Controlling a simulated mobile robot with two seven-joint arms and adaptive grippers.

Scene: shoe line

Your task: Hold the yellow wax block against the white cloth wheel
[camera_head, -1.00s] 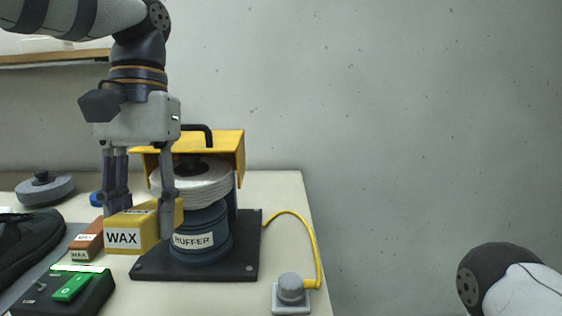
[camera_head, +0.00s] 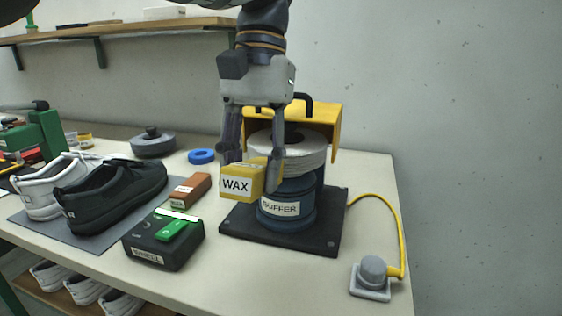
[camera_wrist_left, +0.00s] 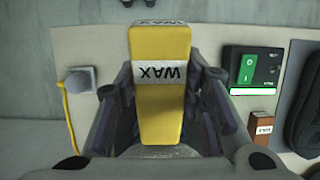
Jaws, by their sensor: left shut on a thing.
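The yellow wax block (camera_head: 258,182), with a white WAX label, is held by my left gripper (camera_head: 250,172), which is shut on it. In the left wrist view the block (camera_wrist_left: 162,108) lies lengthwise between the two fingers. The white cloth wheel (camera_head: 312,152) sits flat on top of the dark blue buffer (camera_head: 288,222), under a yellow hood (camera_head: 327,117). The block is at the wheel's front left, near its rim. I cannot tell whether they touch. My right gripper is not in view.
The switch box (camera_head: 150,245) with a green rocker and lit strip stands left of the buffer plate. A brown block (camera_head: 191,190), blue ring (camera_head: 201,156), grey disc (camera_head: 153,146) and shoes (camera_head: 115,195) are further left. A grey knob (camera_head: 373,272) with a yellow cable is right.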

